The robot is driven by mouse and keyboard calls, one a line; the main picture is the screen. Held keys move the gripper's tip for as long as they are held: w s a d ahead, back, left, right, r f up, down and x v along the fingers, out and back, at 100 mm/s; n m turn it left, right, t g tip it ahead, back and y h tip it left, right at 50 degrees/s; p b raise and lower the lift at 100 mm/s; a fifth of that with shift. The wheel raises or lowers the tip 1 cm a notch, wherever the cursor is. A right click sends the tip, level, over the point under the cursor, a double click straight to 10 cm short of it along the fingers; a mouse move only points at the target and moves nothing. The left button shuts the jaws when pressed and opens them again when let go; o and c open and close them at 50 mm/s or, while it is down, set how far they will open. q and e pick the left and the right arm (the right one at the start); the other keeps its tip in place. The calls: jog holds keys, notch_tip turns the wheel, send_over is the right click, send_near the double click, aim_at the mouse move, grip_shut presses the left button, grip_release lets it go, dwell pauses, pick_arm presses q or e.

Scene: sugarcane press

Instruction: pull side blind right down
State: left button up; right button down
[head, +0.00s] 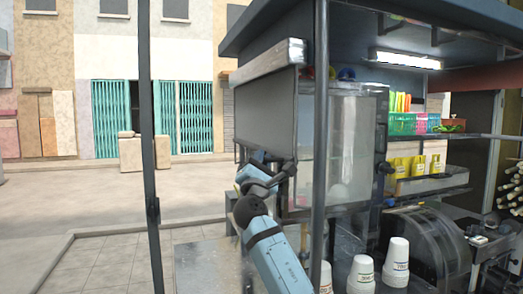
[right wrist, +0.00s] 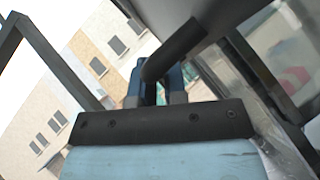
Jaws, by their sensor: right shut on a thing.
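The side blind on the right (head: 264,112) is a flat grey panel hanging under a long pale roll casing (head: 268,62) on the stall's side. My right gripper (head: 241,156) is at this lower edge. In the right wrist view, its blue fingers (right wrist: 163,82) are shut on a dark bar-shaped handle (right wrist: 175,50). Part of the grip is hidden by the bar. My left gripper is not in view.
A dark post (head: 320,150) stands close to the right of my arm, and another post (head: 150,140) stands to the left. A glass case (head: 350,140) is behind the near post. Stacked cups (head: 396,262) stand at the lower right. The street is open to the left.

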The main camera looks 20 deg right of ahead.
pick_arm(q)
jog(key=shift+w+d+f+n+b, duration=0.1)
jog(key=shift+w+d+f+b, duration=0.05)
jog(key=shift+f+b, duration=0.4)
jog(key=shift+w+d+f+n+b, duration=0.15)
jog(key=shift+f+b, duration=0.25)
jog(key=shift+b, duration=0.3)
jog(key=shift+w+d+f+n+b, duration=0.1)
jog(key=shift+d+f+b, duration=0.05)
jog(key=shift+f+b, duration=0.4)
pick_arm(e)
notch_tip(320, 180, down, 8)
jog(key=shift+r, duration=0.2)
jog(key=c, duration=1.4)
grip_release()
jog(key=shift+c, duration=0.2)
pick_arm(q)
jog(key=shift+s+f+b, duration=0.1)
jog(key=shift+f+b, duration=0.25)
jog(key=shift+b, duration=0.45)
pick_arm(e)
jog(key=v, duration=1.3)
jog(key=shift+s+f, duration=0.2)
jog(key=shift+s, duration=0.15)
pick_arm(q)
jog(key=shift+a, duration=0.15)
pick_arm(e)
jog(key=shift+a, duration=0.15)
